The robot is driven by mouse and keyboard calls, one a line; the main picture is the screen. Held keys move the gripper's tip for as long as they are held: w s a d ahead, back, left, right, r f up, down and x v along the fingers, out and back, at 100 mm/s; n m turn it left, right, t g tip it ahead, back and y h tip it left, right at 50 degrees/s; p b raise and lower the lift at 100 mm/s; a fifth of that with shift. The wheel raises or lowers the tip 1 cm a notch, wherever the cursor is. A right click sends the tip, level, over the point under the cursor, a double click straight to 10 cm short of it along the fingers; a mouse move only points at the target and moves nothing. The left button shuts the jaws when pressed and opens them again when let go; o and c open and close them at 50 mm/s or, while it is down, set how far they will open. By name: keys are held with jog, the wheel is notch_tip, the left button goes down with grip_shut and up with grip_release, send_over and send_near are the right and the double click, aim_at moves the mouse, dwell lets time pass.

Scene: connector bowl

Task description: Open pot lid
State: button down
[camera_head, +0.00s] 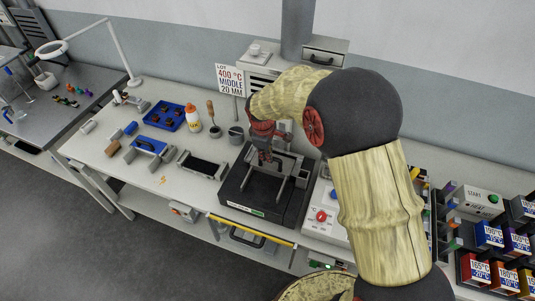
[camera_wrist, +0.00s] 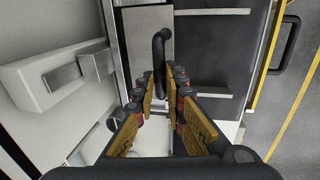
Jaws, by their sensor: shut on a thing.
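The pot (camera_head: 235,190) is a square black unit with a grey metal frame on top, standing at the front of the bench in the head view. Its dark top also shows in the wrist view (camera_wrist: 235,65). A black curved handle (camera_wrist: 160,45) stands up from a grey plate, which looks like the lid (camera_wrist: 140,20). My gripper (camera_head: 264,158) is above the pot. In the wrist view my gripper (camera_wrist: 166,88) has its fingers on both sides of the handle and is shut on it. My arm and gripper hide part of the pot's top in the head view.
A control box with a red knob (camera_head: 322,216) stands close right of the pot. A grey holder (camera_head: 203,164), a blue tray (camera_head: 165,115) and a glue bottle (camera_head: 193,118) are to the left. Coloured boxes (camera_head: 490,270) stand far right.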

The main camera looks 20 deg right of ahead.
dwell(0.3)
jog(key=s+a, duration=0.5)
jog(key=s, duration=0.2)
jog(key=shift+s+a, duration=0.2)
jog(key=c, duration=1.8)
grip_release()
jog(key=shift+c, duration=0.2)
notch_tip(320, 180, up, 12)
jog(key=s+a, duration=0.1)
jog(key=s, duration=0.1)
jog(key=shift+a, duration=0.2)
jog(key=shift+f, duration=0.1)
